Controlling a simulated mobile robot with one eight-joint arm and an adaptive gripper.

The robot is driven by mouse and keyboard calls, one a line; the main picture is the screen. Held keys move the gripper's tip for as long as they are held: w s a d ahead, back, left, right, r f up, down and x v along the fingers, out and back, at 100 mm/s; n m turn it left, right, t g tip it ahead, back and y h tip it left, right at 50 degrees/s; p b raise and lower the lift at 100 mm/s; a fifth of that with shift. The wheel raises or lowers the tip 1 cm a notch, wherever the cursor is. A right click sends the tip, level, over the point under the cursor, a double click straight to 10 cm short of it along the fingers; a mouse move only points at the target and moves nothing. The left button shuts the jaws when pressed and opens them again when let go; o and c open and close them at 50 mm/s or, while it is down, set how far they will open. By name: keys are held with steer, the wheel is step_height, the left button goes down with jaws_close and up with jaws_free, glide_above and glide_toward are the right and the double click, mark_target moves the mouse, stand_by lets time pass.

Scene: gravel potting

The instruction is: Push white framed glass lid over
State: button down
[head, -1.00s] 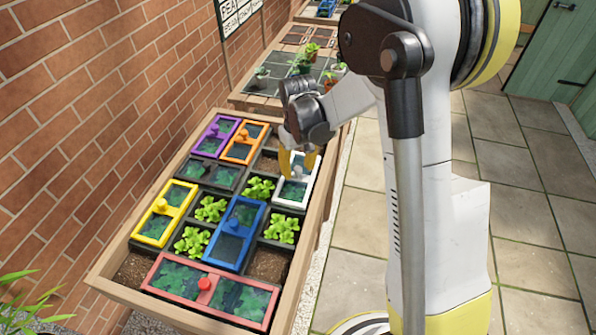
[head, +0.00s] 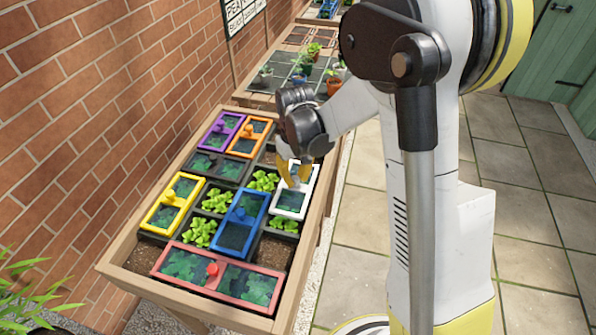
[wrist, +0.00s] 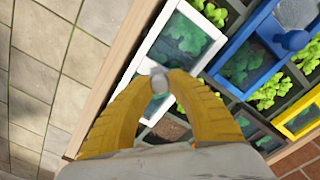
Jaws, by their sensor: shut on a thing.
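The white framed glass lid (head: 290,201) lies over the right-hand column of the planter, beside the blue lid (head: 238,222). Leaves show dark through its panes. In the wrist view the white lid (wrist: 183,40) runs along the wooden rim. My gripper (head: 296,181) is over the lid's middle. In the wrist view, the yellow fingers of my gripper (wrist: 159,76) are closed around its small pale knob (wrist: 158,83). The fingers partly hide the lid's middle and its lower part in that view.
A red lid (head: 240,281), a yellow lid (head: 172,204), an orange lid (head: 250,137) and a purple lid (head: 222,132) lie on the planter. A lettuce (head: 285,224) stands uncovered just below the white lid. The wooden rim (head: 322,200) borders the right side.

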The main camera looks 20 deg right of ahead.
steer(key=s+a, duration=0.2)
steer(key=s, duration=0.2)
steer(key=s+a, duration=0.3)
steer(key=s, duration=0.1)
steer(key=s+a, duration=0.3)
steer(key=s, duration=0.1)
steer(key=c, duration=1.2)
jaws_free()
step_height(320, 180, up, 12)
steer(key=shift+d, duration=0.1)
